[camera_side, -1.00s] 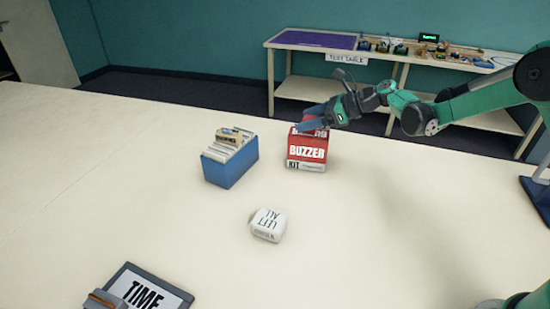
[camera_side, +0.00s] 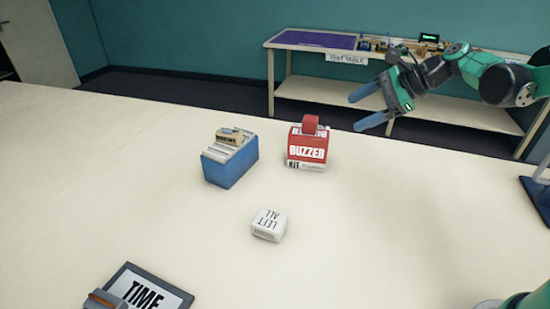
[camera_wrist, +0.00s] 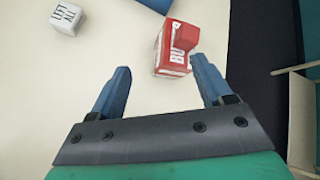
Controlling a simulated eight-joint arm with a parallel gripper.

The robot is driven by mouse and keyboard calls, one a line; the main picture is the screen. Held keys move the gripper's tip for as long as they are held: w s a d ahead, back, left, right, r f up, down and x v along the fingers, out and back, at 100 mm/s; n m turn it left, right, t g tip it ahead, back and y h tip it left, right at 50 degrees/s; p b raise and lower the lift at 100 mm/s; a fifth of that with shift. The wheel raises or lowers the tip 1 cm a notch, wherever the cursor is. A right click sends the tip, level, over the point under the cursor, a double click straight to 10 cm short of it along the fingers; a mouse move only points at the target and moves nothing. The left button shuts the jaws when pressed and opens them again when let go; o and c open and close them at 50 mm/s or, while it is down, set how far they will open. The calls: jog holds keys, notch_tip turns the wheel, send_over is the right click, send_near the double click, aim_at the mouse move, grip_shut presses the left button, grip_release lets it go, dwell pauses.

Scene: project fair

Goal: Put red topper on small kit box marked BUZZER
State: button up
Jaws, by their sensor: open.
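The small red and white kit box marked BUZZER (camera_side: 306,153) stands upright on the table. The red topper (camera_side: 310,124) sits on top of the box and sticks up above its upper face. The box also shows in the wrist view (camera_wrist: 168,48), beyond my fingertips; the topper blends with its red there. My gripper (camera_side: 357,113) is open and empty, up and to the right of the box in the side view, apart from box and topper. Its two blue fingers show in the wrist view (camera_wrist: 159,64) with nothing between them.
A blue card box (camera_side: 230,168) stands left of the kit box. A white block with lettering (camera_side: 268,225) lies nearer the camera. A TIME sign (camera_side: 145,292) is at the front edge of the picture. A test table (camera_side: 345,58) stands behind. Open tabletop lies around these.

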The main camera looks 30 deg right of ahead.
jog(key=s+a+f+n+h, duration=0.1)
jog(key=s+n+h, duration=0.2)
jog(key=s+n, duration=0.3)
jog(key=s+a+f+n+h, duration=0.1)
jog(key=s+n, duration=0.5)
jog(key=n, duration=0.9)
jog(key=a+h, duration=0.1)
jog(key=h, duration=0.1)
jog(key=shift+s+a+f+h, duration=0.2)
jog(key=shift+s+h, duration=0.1)
jog(key=shift+s, duration=0.05)
